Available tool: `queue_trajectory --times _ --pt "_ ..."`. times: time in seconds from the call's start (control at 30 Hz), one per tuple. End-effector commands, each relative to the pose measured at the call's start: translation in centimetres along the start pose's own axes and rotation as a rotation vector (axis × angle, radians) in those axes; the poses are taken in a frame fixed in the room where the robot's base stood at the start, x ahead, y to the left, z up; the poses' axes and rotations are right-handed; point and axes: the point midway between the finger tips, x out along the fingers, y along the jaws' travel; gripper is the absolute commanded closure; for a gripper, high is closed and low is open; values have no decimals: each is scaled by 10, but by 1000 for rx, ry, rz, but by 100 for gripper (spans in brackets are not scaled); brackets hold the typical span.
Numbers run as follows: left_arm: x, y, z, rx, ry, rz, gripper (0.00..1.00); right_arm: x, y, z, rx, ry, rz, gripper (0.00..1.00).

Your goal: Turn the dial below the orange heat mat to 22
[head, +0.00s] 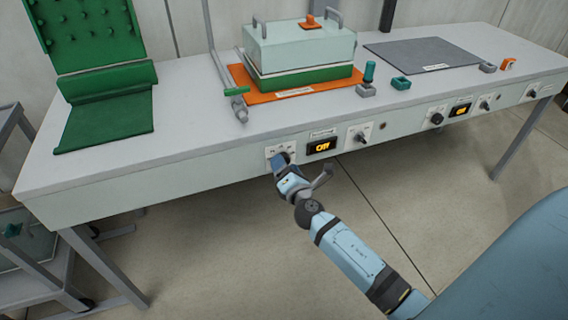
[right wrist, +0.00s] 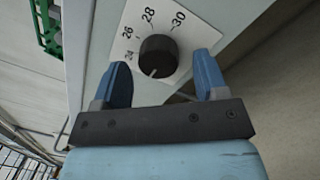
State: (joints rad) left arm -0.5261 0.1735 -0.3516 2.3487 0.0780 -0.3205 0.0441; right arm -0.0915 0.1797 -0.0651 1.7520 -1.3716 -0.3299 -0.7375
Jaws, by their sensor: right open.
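The orange heat mat (head: 240,92) lies on the bench with a lidded green-and-white box on it. On the bench front below its left part is a white dial plate (head: 272,151), partly covered by my right gripper (head: 281,160). In the right wrist view the black dial knob (right wrist: 158,57) has 24, 26, 28 and 30 printed around it. Its pale pointer mark points down and slightly left, away from these numbers; the number there is hidden or unreadable. My right gripper's fingers (right wrist: 162,62) are open, one on each side of the knob, with visible gaps. My left gripper is not in view.
A second knob (head: 437,118) and OFF display (head: 460,110) are farther right, below a grey mat (head: 420,53). The floor in front is clear.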

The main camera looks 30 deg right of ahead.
Motion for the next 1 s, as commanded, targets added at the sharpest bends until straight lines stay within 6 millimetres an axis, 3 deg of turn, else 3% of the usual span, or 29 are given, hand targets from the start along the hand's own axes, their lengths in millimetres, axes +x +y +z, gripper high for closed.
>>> queue_trajectory --times 0.3,0.5,0.73,1.0 --pt "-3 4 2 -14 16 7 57 -72 -2 -1 0 1 -2 33" --pt "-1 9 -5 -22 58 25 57 -108 -1 0 -1 0 0 33" --pt "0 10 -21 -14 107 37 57 -124 0 1 0 -2 1 33" --pt "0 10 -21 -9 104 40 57 -124 0 1 0 -2 0 33"
